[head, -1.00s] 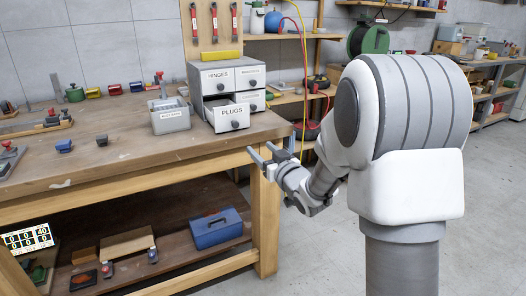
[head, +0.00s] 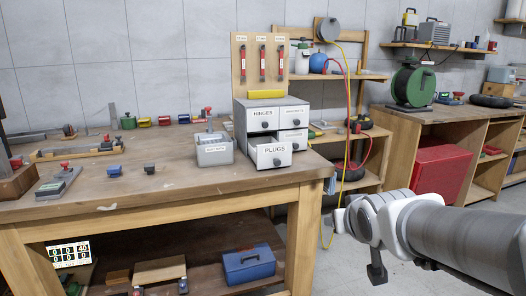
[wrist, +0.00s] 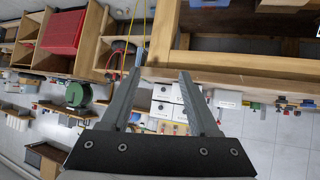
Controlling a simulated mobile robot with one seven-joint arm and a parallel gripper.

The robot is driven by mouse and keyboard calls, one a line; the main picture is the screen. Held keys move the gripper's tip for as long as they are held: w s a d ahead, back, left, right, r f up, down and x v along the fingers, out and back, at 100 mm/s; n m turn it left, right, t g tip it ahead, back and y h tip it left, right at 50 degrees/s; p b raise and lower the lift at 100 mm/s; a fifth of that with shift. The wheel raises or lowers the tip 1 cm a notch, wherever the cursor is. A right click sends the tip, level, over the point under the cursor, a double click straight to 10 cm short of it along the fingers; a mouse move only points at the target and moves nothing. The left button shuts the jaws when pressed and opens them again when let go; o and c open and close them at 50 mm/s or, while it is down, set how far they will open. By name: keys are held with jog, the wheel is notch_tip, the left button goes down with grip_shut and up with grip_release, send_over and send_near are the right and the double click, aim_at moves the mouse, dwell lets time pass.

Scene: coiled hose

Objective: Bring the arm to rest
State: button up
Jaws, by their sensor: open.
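My arm reaches in from the lower right of the head view, grey and white. My gripper (wrist: 159,73) shows from behind in the wrist view, with its two dark fingers well apart and nothing between them. In the head view the gripper (head: 330,187) is a small, partly hidden shape just off the bench's right end. No object is held.
The wooden workbench (head: 160,190) fills the left. On it stand a drawer cabinet (head: 262,115) with the PLUGS drawer (head: 272,155) pulled out and a grey bin (head: 214,150). Red and yellow hoses (head: 347,140) hang behind my gripper. A red box (head: 440,170) sits under the right bench.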

jog(key=s+a+f+g+p, duration=0.1)
jog(key=s+g, duration=0.2)
jog(key=s, duration=0.7)
jog(key=s+a+f+g, duration=0.1)
jog(key=s+a+g, duration=0.1)
jog(key=s, duration=0.8)
notch_tip(320, 180, up, 26)
jog(key=p, duration=2.5)
jog(key=shift+w+d+f+y+p, duration=0.15)
jog(key=shift+w+d+y+p, duration=0.15)
jog(key=shift+y+p, duration=0.1)
jog(key=shift+c, duration=1)
jog(key=shift+a, duration=0.15)
